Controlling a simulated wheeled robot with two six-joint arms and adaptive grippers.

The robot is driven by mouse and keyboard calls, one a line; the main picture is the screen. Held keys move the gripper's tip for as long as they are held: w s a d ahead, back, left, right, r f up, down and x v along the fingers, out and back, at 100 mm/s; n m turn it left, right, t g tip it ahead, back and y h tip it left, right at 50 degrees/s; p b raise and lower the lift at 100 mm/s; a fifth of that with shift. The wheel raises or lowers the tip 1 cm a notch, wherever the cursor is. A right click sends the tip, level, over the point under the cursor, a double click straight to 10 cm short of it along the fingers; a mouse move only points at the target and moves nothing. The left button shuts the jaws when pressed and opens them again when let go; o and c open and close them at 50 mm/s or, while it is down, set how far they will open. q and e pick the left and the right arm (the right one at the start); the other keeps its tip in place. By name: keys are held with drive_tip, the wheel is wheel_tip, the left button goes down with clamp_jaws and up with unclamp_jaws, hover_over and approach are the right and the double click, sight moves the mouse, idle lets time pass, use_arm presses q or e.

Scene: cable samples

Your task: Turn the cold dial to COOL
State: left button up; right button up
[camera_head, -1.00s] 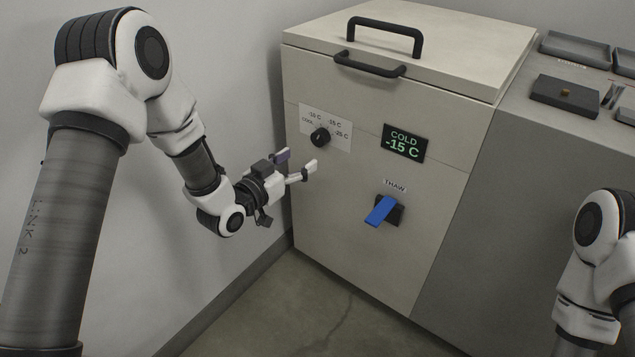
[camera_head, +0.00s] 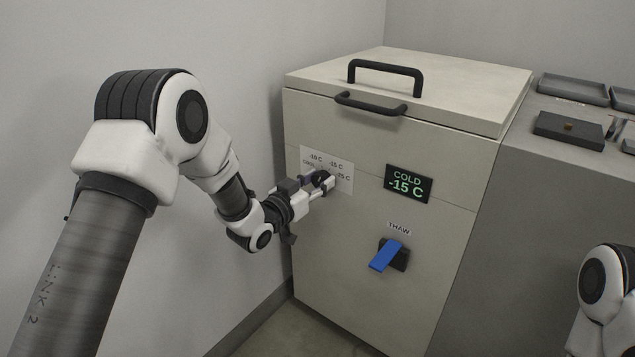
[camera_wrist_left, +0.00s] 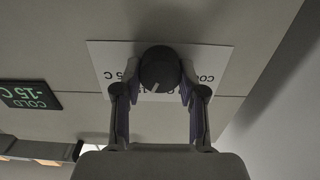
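The cold dial, a round black knob (camera_head: 322,178), sits on a white label plate (camera_head: 343,182) marked COOL, -10 C, -15 C and -25 C. In the left wrist view the dial (camera_wrist_left: 159,69) appears upside down with a pale pointer line, its label plate (camera_wrist_left: 215,60) behind it. The display (camera_head: 408,184) reads COLD -15 C. My left gripper (camera_head: 322,182) is at the dial, with one finger on each side of it. In the left wrist view its fingers (camera_wrist_left: 160,92) stand apart around the knob; contact is unclear. My right gripper is out of view.
A blue THAW lever (camera_head: 385,256) is below the display. The cabinet lid has a black handle (camera_head: 385,66), with another handle (camera_head: 370,104) at the front edge. Grey trays (camera_head: 575,88) and a black block (camera_head: 568,130) lie on the right counter. A wall is close on the left.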

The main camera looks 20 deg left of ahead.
use_arm(q)
drive_tip(key=shift+c, duration=0.6)
drive_tip(key=n+p, duration=0.3)
drive_tip(key=shift+r+p, duration=0.2)
drive_tip(key=shift+p, duration=0.15)
drive_tip(key=n+p, duration=0.3)
drive_tip(key=n, duration=0.1)
drive_tip(key=shift+a+n+p, duration=0.1)
drive_tip(key=shift+n+p, duration=0.2)
drive_tip(key=shift+p, duration=0.1)
drive_tip(key=n+p, duration=0.1)
drive_tip(key=n, duration=0.1)
drive_tip(key=n+p, duration=0.2)
drive_tip(key=n, duration=0.1)
drive_tip(key=shift+f+n, duration=0.2)
drive_tip(key=shift+n, duration=0.1)
drive_tip(key=n+p, duration=0.1)
drive_tip(key=n, duration=0.1)
drive_tip(key=n+p, duration=0.1)
drive_tip(key=n, duration=0.1)
drive_tip(key=shift+f+n, duration=0.2)
drive_tip(key=shift+n, duration=0.1)
